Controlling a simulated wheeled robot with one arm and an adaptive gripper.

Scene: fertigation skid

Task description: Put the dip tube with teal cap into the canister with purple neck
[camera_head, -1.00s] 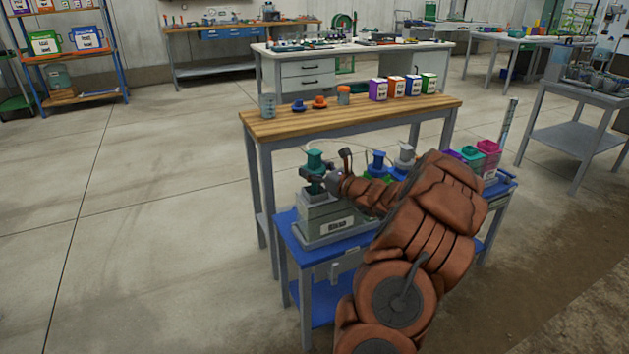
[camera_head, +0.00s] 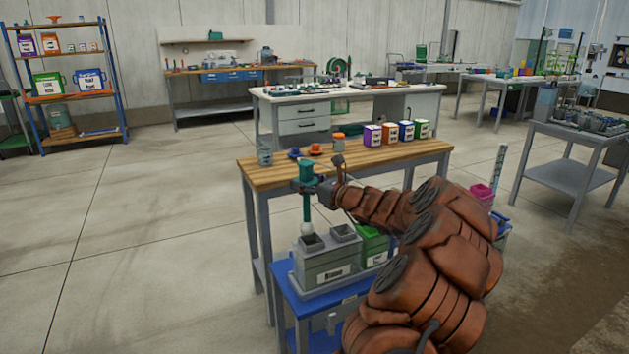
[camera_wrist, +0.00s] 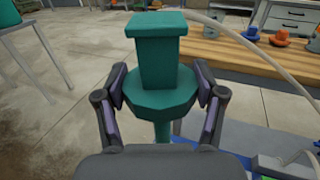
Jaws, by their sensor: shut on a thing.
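The dip tube with teal cap (camera_head: 306,172) hangs upright in my gripper (camera_head: 304,186), above a grey canister (camera_head: 325,268) on the blue bench. Its thin teal stem shows below the jaws, with a pale rounded part at its lower end, just over the grey canister's top. In the wrist view the teal cap (camera_wrist: 158,55) stands between the two fingers of my gripper (camera_wrist: 160,92), which are shut on its wide collar. I cannot make out the canister with purple neck; my arm covers much of the blue bench.
A green canister (camera_head: 372,246) stands right of the grey one. Behind is a wooden-topped bench (camera_head: 262,176) with a clear beaker (camera_head: 265,156), blue and orange caps and several labelled boxes (camera_head: 389,133). Pink bins (camera_head: 482,193) show right of my arm. The floor at left is clear.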

